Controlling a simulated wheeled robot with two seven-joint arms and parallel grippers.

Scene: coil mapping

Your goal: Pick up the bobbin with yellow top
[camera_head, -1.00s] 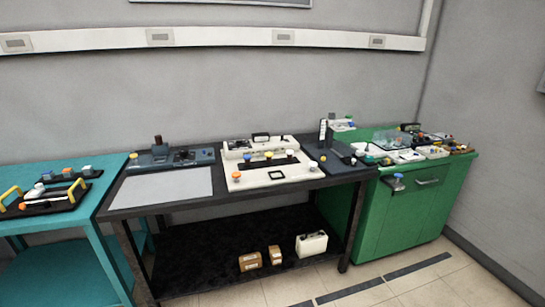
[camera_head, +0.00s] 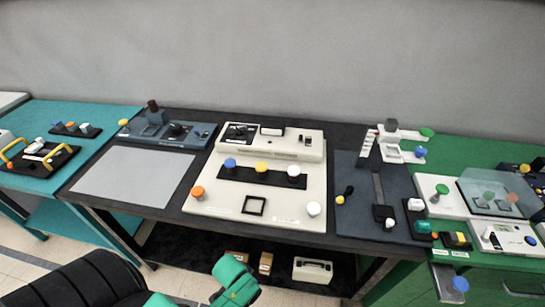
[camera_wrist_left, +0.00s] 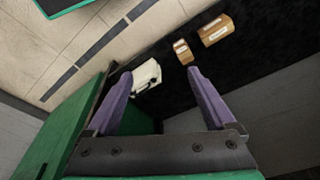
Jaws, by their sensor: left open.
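A bobbin with a yellow top (camera_head: 262,167) stands in the middle of a black strip on the white panel (camera_head: 222,204) on the dark table. A bobbin with a blue top (camera_head: 230,163) stands to its left and one with a white top (camera_head: 294,170) to its right. In the left wrist view my left gripper (camera_wrist_left: 160,70) is open, with purple fingers apart and nothing between them. That view faces the floor and the low shelf, so no bobbin shows there. Green and black arm parts of mine show at the bottom of the head view. My right gripper cannot be made out.
An orange knob (camera_head: 197,192) and a white knob (camera_head: 313,208) sit at the panel's front corners, with a black square frame (camera_head: 254,206) between. A grey mat (camera_head: 135,178) lies left. A green bench (camera_head: 480,150) with clutter adjoins right. Small boxes (camera_wrist_left: 215,30) sit on the low shelf.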

